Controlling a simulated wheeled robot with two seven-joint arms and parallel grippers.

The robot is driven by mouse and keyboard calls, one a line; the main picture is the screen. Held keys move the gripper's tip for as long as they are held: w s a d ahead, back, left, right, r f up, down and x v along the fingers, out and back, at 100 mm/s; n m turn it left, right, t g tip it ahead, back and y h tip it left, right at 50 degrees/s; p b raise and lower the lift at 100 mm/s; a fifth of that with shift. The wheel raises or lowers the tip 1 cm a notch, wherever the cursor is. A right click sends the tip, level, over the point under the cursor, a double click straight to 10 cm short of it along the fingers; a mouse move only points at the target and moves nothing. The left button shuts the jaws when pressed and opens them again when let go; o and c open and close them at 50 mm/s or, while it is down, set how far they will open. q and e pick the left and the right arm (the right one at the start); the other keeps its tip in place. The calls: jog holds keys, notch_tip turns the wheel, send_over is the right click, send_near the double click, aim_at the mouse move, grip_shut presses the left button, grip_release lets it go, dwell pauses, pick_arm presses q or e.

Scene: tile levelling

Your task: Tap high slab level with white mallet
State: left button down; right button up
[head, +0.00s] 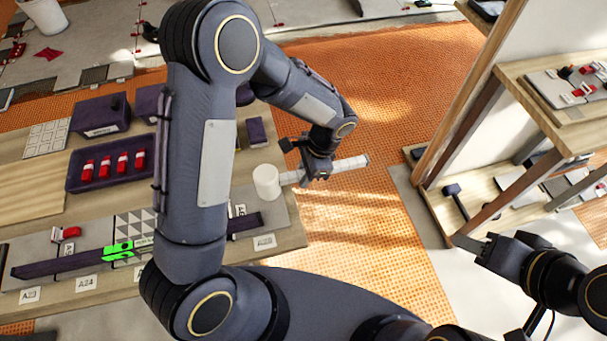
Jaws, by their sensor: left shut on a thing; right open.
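My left gripper (318,172) is shut on the handle of the white mallet (266,182). The mallet's white head points left, over the right end of the wooden table, and its pale handle sticks out to the right of the gripper. Grey slabs (40,250) lie in a row along the table's near edge, with label cards such as A23 (30,295) and A24 (85,283). I cannot tell which slab is high. My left arm hides part of the row. My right gripper (478,243) is open and empty at the right, away from the table.
A dark straight bar (60,262) with a green level (125,248) lies across the slabs. A purple tray (110,165) of red pieces and dark purple boxes (100,115) stand behind. A wooden shelf (540,120) stands at right. Orange floor between table and shelf is clear.

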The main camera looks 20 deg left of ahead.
pick_arm(q)
jog(key=shift+r, duration=0.6)
jog(key=shift+f, duration=0.1)
pick_arm(e)
jog(key=shift+r, duration=0.35)
pick_arm(q)
notch_tip(320, 180, down, 7)
jog(key=b, duration=0.6)
pick_arm(e)
notch_tip(320, 180, down, 6)
pick_arm(q)
jog(key=shift+r+p, duration=2.55)
jog(key=shift+r, duration=0.65)
pick_arm(e)
jog(key=shift+r, duration=2.55)
